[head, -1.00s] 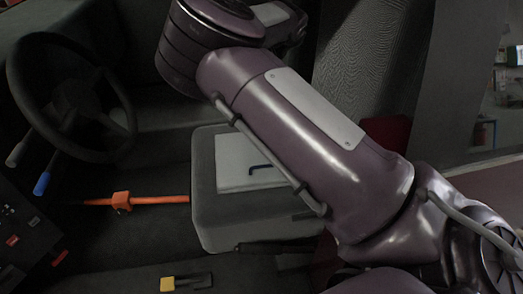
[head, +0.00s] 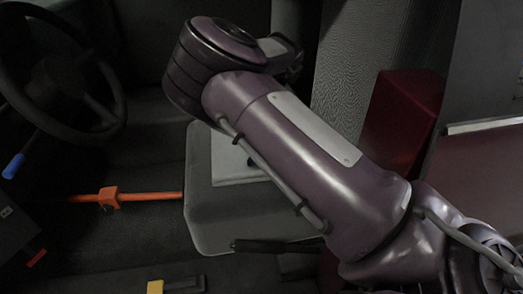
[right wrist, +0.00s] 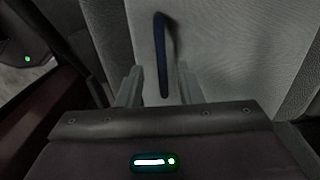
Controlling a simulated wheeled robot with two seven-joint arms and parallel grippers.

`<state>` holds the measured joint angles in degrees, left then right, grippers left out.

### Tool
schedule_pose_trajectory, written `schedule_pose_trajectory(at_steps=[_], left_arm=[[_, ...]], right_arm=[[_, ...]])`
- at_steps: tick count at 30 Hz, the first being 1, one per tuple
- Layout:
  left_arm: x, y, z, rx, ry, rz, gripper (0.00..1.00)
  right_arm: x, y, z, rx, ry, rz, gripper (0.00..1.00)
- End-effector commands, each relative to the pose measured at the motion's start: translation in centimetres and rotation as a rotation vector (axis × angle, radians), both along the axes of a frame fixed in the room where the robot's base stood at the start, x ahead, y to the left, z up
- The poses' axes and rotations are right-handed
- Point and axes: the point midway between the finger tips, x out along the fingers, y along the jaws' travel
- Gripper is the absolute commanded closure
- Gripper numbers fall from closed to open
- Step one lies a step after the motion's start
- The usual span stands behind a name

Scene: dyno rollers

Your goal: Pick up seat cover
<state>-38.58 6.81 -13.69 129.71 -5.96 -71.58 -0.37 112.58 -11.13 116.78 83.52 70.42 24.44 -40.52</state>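The seat cover (head: 228,158) is a pale, flat panel lying on the grey seat (head: 215,225); in the head view my right arm hides much of it. The cover (right wrist: 220,45) also fills the middle of the right wrist view, with a dark blue strap-like handle (right wrist: 160,40) on it. My right gripper (right wrist: 160,74) is open, its two fingers apart on either side of the handle's lower part. Whether the fingers touch the cover cannot be told. My left gripper is in neither view.
A dark steering wheel (head: 60,80) is at the upper left. An orange bar with a clamp-like block (head: 109,197) lies left of the seat. A yellow-ended buckle (head: 156,287) is at the bottom. A dark red block (head: 400,115) stands right of my arm.

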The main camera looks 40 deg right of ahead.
Motion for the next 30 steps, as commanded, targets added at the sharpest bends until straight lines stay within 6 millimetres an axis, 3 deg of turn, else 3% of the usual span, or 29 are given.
schedule_pose_trajectory(at_steps=[1,6,15,23,30], left_arm=[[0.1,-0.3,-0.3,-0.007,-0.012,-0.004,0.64],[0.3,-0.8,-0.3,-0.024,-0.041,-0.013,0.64],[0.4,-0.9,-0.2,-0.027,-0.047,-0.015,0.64],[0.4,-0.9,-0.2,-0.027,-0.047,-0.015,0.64],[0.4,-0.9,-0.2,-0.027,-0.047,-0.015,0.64]], right_arm=[[0.1,-0.1,-1.2,0.002,0.001,-0.002,0.67],[0.1,-0.2,-3.2,0.001,0.001,0.0,0.67],[0.1,-0.1,-3.6,0.001,0.001,0.0,0.67],[0.1,-0.1,-3.5,0.0,0.0,0.0,1.0],[0.2,-0.2,-3.4,-0.001,-0.002,0.0,1.0]])
